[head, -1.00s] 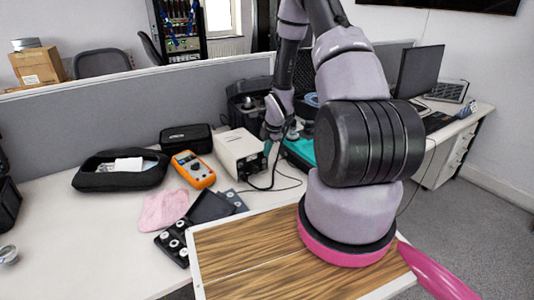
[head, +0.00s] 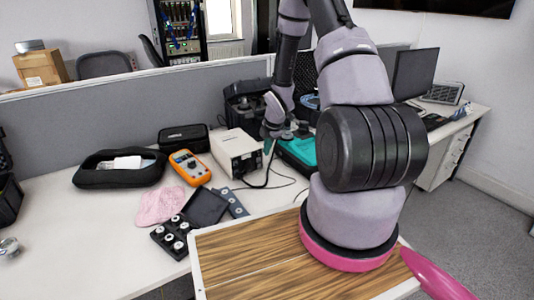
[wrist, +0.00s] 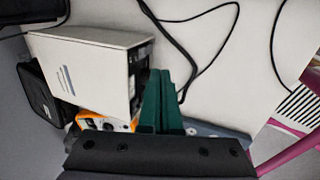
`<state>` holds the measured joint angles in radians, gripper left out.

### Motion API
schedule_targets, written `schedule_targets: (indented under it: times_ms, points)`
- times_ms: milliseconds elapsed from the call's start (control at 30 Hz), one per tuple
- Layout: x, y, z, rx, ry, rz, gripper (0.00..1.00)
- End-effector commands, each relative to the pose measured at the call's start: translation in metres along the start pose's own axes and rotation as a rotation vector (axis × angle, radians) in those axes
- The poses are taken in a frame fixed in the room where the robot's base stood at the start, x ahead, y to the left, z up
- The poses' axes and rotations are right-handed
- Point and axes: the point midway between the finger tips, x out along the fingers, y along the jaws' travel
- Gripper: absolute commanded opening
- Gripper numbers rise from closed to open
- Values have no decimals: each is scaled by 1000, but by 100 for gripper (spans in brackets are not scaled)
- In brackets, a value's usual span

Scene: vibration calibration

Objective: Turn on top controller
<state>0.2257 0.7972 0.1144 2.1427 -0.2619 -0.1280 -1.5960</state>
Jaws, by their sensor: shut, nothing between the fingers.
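A white box-shaped controller (head: 236,152) with a dark front panel stands on the white desk, near the grey partition. It also shows in the wrist view (wrist: 85,70) at the upper left, its dark panel facing right. My gripper (head: 268,148) is just right of this panel in the head view. In the wrist view its green fingers (wrist: 160,85) are shut, empty, and beside the panel. I cannot tell whether they touch it. The controls on the panel are dark and too small to make out.
An orange multimeter (head: 190,167), a black case (head: 184,138), a pink cloth (head: 160,206) and a black tray of round pieces (head: 174,238) lie left of the controller. A teal case (head: 299,152) lies right. Dark cables (wrist: 190,50) run over the desk.

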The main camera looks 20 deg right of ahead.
Motion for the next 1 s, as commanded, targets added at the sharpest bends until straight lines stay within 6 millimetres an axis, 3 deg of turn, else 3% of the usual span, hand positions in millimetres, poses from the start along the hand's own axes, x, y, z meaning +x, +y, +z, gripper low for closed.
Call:
schedule_targets:
  times_ms: [500,1000]
  points:
    - [-72,0,1,1,-1,1,0]
    - [-79,-3,1,0,-3,-2,0]
